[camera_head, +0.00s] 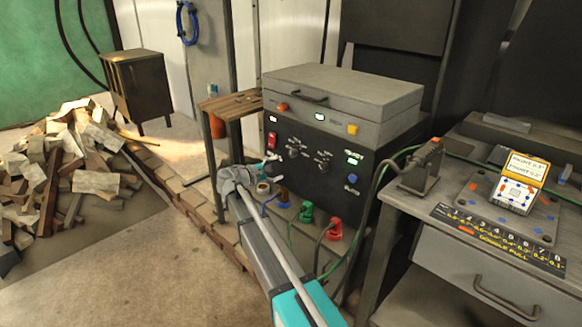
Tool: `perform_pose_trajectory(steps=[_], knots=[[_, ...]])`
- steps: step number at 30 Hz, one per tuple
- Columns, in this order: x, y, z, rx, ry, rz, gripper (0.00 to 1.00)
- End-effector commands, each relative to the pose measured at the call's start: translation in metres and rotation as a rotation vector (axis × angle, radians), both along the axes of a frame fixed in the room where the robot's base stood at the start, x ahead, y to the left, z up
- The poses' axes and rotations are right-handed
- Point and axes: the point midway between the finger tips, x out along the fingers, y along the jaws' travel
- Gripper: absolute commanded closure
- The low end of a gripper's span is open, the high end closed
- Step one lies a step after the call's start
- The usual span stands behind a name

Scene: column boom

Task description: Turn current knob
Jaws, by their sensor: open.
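A grey and black control box (345,120) stands in the middle, its dark front panel facing me. Two dark knobs sit side by side on the panel, a left knob (295,148) and a right knob (323,157). Their labels are too small to read, so I cannot tell which is the current knob. My gripper (275,168) is open in front of the panel's lower left, left of and below the left knob. It looks empty. Whether a fingertip touches the panel is not clear.
A red switch (272,140) and a blue knob (350,190) are on the panel. Green (307,212) and red (335,230) cable plugs sit below it. A workbench (420,215) stands at right, a woodpile (70,165) at left. The floor at front left is clear.

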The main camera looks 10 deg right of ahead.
Motion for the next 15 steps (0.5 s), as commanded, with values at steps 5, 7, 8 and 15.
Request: perform_pose_trajectory(steps=[5, 7, 8, 15], knots=[[0.022, 0.025, -0.009, -0.117, 0.010, 0.042, 0.18], [0.025, 0.031, -0.008, -0.143, 0.011, 0.050, 0.18], [0.026, 0.032, -0.007, -0.150, 0.012, 0.053, 0.18], [0.028, 0.035, -0.004, -0.169, 0.013, 0.058, 0.18]])
